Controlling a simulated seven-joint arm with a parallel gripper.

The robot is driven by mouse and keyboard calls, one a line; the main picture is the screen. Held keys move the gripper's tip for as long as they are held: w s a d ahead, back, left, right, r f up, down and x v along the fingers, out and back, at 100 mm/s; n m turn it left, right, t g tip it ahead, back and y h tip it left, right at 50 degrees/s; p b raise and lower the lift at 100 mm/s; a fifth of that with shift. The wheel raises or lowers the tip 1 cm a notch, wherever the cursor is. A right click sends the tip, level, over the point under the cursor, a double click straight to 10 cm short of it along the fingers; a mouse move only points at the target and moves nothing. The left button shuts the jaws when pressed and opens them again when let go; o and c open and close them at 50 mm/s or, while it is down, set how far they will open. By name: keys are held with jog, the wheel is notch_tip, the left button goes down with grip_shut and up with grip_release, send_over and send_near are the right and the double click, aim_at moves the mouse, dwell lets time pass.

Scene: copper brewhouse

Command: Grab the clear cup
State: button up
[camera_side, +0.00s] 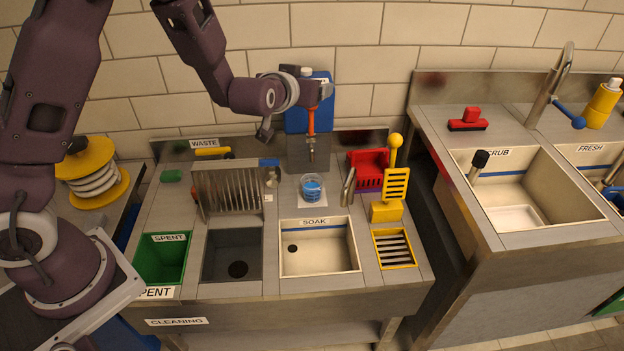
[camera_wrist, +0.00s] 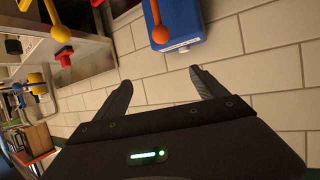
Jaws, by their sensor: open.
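The clear cup (camera_side: 312,187) holds blue liquid and stands upright on a white square pad between the drain rack and the metal tap, behind the soak basin. My gripper (camera_side: 326,90) is high above the cup in the side view, in front of the blue dispenser, and touches nothing that I can make out. In the wrist view my gripper (camera_wrist: 163,82) shows two dark fingers spread apart with only tiled wall between them. The cup does not show in the wrist view.
The blue dispenser (camera_side: 318,110) with its orange handle and nozzle stands behind the cup. The metal drain rack (camera_side: 228,190) is left of it. The soak basin (camera_side: 318,250) lies in front. A red caddy (camera_side: 368,168) and yellow stand (camera_side: 388,208) are to the right.

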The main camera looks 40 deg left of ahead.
aim_at(309, 194)
notch_tip(309, 194, down, 35)
jog(key=shift+r, duration=0.1)
jog(key=x, duration=0.6)
jog(key=shift+a+f, duration=0.25)
jog(key=shift+w+a+f, duration=0.1)
jog(key=shift+w+f, duration=0.05)
jog(key=shift+w, duration=0.25)
jog(key=c, duration=1.6)
